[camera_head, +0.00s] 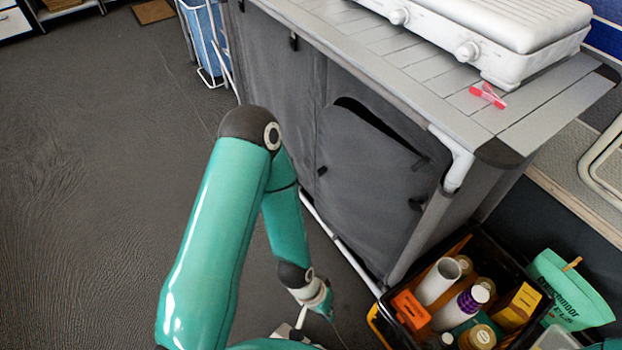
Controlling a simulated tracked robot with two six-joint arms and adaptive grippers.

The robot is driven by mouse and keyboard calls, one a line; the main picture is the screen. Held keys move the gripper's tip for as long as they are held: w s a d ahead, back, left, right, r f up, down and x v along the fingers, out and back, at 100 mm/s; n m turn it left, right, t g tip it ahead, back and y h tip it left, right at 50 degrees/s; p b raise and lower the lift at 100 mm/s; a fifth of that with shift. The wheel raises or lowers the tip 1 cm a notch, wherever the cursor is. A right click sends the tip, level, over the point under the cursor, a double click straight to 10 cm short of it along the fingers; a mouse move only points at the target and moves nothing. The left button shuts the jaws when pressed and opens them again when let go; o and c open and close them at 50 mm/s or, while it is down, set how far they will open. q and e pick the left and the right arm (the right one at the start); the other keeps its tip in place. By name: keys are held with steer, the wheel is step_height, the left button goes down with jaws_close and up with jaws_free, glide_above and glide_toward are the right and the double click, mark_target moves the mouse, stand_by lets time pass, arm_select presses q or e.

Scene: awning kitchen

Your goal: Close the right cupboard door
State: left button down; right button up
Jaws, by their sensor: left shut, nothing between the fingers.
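The right cupboard door (365,195) is a dark grey fabric panel at the right of the cupboard front. Its top edge stands away from the frame, and a dark gap (375,118) shows above it. Small dark tabs sit near its side edges. My left arm comes in from the bottom left, bends at the elbow and reaches down in front of the cupboard. My left gripper (296,331) is low at the bottom edge, only partly in view, shut and empty. It appears apart from the door. My right gripper is not in view.
A white stove (490,35) and a red peg (488,95) are on the slatted cupboard top (440,75). A black crate (480,238) of bottles and jars stands at the cupboard's lower right, by a green bag (568,288). The floor at left is clear.

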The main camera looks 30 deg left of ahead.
arm_select(q)
steer(key=w+a+f+m+t+b, duration=0.1)
steer(key=w+a+f+m+t, duration=0.1)
steer(key=w+a+m+t, duration=0.45)
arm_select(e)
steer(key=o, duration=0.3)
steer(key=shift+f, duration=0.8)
arm_select(q)
steer(key=m+t+b, duration=0.4)
steer(key=m+t, duration=0.6)
steer(key=m, duration=0.6)
glide_toward(318, 175)
steer(key=b+x, duration=0.3)
steer(key=x, duration=0.4)
steer(key=shift+w+f, duration=0.1)
steer(key=shift+w, duration=0.05)
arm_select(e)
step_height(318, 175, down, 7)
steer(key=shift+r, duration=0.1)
